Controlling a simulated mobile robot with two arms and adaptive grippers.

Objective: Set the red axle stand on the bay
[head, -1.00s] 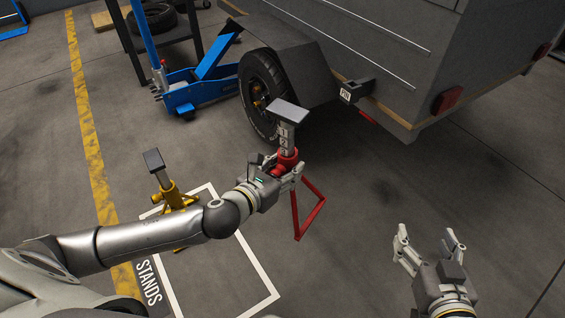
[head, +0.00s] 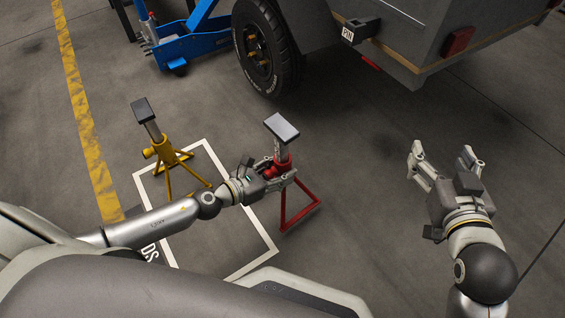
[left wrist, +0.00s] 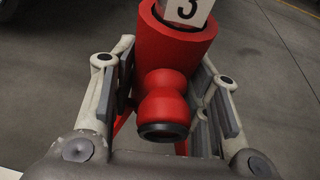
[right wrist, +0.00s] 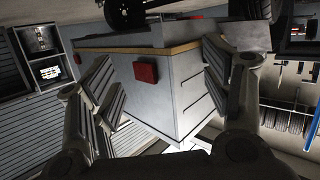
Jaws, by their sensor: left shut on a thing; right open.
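The red axle stand (head: 299,207) has a grey saddle top and a red tripod base. My left gripper (head: 283,178) is shut on its red collar. In the left wrist view the red collar and knob (left wrist: 163,105) sit between the fingers, with a white "3" plate above. The stand is upright at the right edge of the bay, a white-outlined rectangle (head: 256,228) on the floor. I cannot tell whether its feet touch the floor. A yellow axle stand (head: 167,158) stands at the bay's far left. My right gripper (head: 445,160) is open and empty, right of the stand.
A grey trailer (head: 400,40) with a wheel (head: 262,50) stands behind the bay. A blue trolley jack (head: 180,45) is at the back left. A yellow floor line (head: 85,120) runs along the left. The bay's near middle is clear.

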